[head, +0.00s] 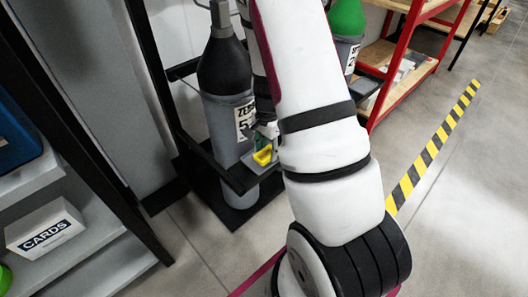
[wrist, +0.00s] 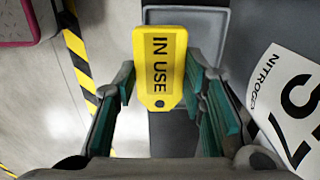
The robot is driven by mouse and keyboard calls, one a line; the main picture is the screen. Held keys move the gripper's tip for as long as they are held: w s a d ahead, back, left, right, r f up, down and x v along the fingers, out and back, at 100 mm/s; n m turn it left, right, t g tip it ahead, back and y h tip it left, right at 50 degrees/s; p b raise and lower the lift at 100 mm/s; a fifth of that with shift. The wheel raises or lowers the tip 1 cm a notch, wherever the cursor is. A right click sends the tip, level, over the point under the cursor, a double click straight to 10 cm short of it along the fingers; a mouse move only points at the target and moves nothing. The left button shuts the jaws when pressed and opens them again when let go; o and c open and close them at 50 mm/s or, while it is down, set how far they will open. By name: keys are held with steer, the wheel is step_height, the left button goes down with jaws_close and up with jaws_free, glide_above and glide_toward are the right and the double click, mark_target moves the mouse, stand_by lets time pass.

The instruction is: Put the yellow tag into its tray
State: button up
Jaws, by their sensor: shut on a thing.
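The yellow tag (wrist: 160,62), printed "IN USE", is between the teal-padded fingers of my gripper (wrist: 162,85) in the wrist view. My gripper is shut on it. The tag also shows as a small yellow piece in the head view (head: 263,156), beside the gas cylinder. A grey tray (wrist: 213,18) with a raised rim lies behind the tag in the wrist view, and the tag overlaps its left part. In the head view a grey tray edge (head: 272,166) shows just below the tag. I cannot tell whether tag and tray touch.
A grey cylinder labelled nitrogen (head: 222,125) stands in a black rack (head: 238,184) close to my gripper; its label (wrist: 290,95) fills the wrist view's right side. A green-topped cylinder (head: 346,20) stands behind my arm. Shelves with a cards box (head: 45,235) are at left.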

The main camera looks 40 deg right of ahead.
mark_target(264, 150)
steer(key=shift+w+d+f, duration=0.1)
steer(key=shift+w+d, duration=0.2)
steer(key=shift+w, duration=0.4)
steer(key=shift+w+d+f, duration=0.1)
steer(key=shift+w+d, duration=0.2)
steer(key=shift+w, duration=0.4)
steer(key=shift+w+f+b, duration=0.1)
steer(key=shift+f+b, duration=1.2)
steer(key=shift+f, duration=0.4)
steer(key=shift+f, duration=0.15)
steer(key=o, duration=0.8)
